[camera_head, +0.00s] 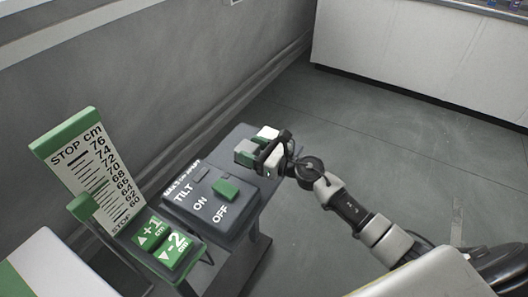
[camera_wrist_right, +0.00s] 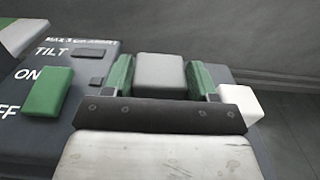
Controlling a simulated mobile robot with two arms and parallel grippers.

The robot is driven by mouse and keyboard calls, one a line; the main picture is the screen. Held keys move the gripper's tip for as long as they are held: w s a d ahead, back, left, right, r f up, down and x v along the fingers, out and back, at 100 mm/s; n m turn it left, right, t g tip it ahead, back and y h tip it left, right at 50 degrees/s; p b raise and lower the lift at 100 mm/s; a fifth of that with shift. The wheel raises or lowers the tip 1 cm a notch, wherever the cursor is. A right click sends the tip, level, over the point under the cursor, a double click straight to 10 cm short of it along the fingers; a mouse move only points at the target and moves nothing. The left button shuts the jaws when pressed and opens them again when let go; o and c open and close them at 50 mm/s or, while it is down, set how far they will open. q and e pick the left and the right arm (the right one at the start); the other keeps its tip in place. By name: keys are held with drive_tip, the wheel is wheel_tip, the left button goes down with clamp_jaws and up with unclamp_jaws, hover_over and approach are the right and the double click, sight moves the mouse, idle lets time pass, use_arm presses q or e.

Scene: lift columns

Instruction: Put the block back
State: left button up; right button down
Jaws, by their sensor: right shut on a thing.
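A grey block (camera_wrist_right: 160,75) sits between the two green-sided fingers of my right gripper (camera_wrist_right: 160,85) in the wrist view, with both fingers against its sides. In the head view my right gripper (camera_head: 260,150) is at the far end of the dark stand, beyond the tilt switch panel, and it hides much of the block. A white block-like piece (camera_wrist_right: 240,103) is just right of the right finger in the wrist view; it also shows behind the gripper in the head view (camera_head: 268,132). My left gripper is out of view.
The dark panel (camera_head: 198,212) carries a green TILT switch (camera_head: 226,189) with ON and OFF marks. A wall runs behind; open floor lies right.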

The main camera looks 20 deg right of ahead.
drive_tip(key=shift+w+a+f, duration=0.15)
drive_tip(key=shift+w+f, duration=0.1)
drive_tip(key=shift+f+b, duration=0.75)
drive_tip(key=shift+f, duration=0.9)
drive_tip(key=shift+f, duration=0.1)
drive_tip(key=c, duration=0.8)
unclamp_jaws()
drive_tip(key=shift+s+f, duration=0.1)
drive_tip(key=shift+f, duration=0.2)
drive_tip(key=o, duration=0.5)
drive_tip(key=shift+r, duration=0.1)
